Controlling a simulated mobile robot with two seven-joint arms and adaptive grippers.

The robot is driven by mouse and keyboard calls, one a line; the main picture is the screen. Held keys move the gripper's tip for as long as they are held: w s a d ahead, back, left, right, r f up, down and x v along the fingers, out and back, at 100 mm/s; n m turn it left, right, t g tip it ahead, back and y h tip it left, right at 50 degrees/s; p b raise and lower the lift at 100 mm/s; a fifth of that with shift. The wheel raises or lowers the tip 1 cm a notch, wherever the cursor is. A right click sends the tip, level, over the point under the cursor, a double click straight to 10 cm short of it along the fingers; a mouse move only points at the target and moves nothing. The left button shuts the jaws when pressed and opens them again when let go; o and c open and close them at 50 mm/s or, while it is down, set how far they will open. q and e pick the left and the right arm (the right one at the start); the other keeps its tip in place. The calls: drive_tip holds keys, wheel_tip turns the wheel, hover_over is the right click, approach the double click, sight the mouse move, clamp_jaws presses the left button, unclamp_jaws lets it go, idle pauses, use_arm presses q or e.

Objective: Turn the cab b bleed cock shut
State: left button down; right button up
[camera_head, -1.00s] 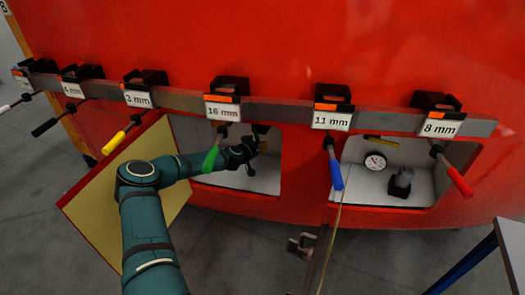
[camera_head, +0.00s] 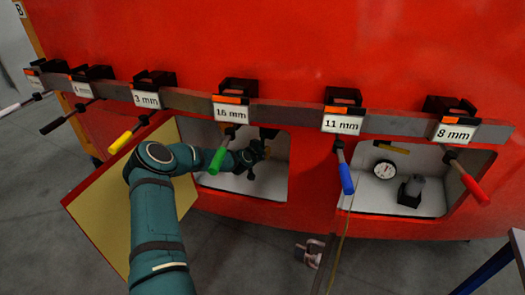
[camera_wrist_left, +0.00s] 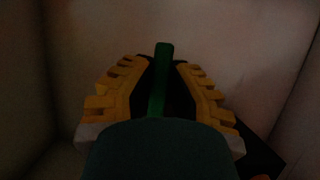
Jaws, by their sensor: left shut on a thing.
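My left gripper (camera_head: 256,152) reaches into the left recess (camera_head: 225,192) of the red nosecone. In the left wrist view its yellow, toothed fingers (camera_wrist_left: 160,88) are closed on either side of an upright green lever (camera_wrist_left: 163,60). I take this lever for the bleed cock's handle; the cock's body is hidden and the picture is dark. A dark fitting (camera_head: 268,133) sits at the top of the recess above the gripper. The arm and hand cover much of the recess. My right gripper is not in view.
A grey rail (camera_head: 385,124) with labelled clamps and coloured handles crosses the front. The green handle (camera_head: 221,155) hangs before my left wrist. An open panel (camera_head: 105,205) stands left. The right recess (camera_head: 433,200) holds a gauge (camera_head: 384,169) and a yellow bar (camera_head: 391,148).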

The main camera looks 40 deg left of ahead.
use_arm(q)
drive_tip(key=c, duration=0.9)
unclamp_jaws()
drive_tip(key=shift+w+a+r, duration=0.1)
drive_tip(key=shift+r, duration=0.05)
drive_tip(key=shift+c, duration=0.2)
drive_tip(key=v, duration=1.2)
drive_tip(key=shift+f, duration=0.2)
